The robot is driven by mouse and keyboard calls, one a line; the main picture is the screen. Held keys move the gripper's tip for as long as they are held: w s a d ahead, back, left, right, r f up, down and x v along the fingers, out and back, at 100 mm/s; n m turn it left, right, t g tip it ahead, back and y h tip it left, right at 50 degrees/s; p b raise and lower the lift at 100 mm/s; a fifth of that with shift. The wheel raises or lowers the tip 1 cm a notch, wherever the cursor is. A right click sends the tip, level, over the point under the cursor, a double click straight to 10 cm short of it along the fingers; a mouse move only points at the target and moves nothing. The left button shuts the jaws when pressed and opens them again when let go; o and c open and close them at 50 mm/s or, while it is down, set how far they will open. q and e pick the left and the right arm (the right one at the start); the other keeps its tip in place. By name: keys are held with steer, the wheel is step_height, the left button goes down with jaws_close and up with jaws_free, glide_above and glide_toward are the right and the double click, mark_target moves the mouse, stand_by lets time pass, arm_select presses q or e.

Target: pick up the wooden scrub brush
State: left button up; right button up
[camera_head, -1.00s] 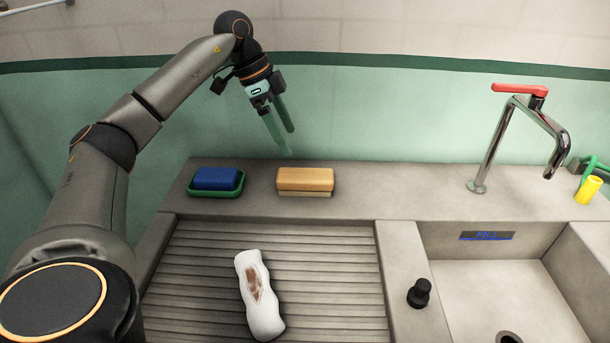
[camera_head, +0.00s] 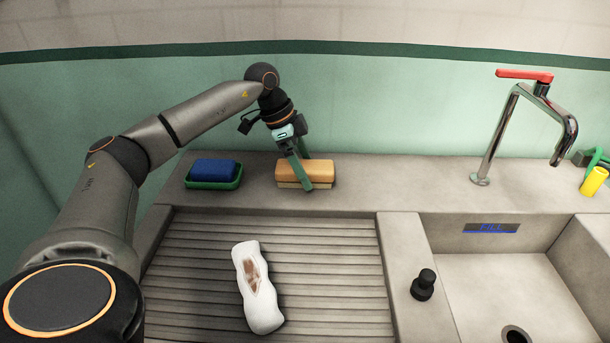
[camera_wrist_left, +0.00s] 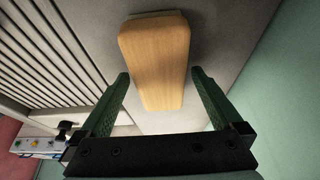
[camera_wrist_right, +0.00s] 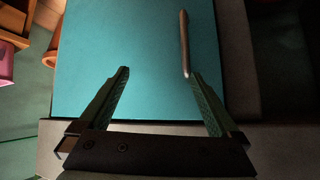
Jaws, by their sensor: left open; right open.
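The wooden scrub brush (camera_head: 318,170) is a tan block with a paler strip beneath, lying on the back ledge of the sink counter. In the left wrist view the brush (camera_wrist_left: 156,58) lies lengthwise between the two finger lines. My left gripper (camera_head: 304,174) is open, with its green fingers coming down around the brush from above. In the left wrist view my left gripper (camera_wrist_left: 160,82) has a finger on each side of the brush's near part, with gaps visible. My right gripper (camera_wrist_right: 158,76) is open and empty in the right wrist view, facing a teal panel with a metal handle.
A blue sponge (camera_head: 213,169) in a green dish (camera_head: 198,184) sits left of the brush. A white bottle (camera_head: 259,290) lies on the ribbed drainboard (camera_head: 195,270). A chrome faucet (camera_head: 494,135) with a red lever stands right. A black plug (camera_head: 423,285) stands beside the basin.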

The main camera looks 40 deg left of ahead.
stand_by(0.3)
arm_select(q)
steer(key=shift+f+p, duration=0.2)
steer(key=shift+p, duration=0.15)
stand_by(0.4)
steer(key=c, duration=1.4)
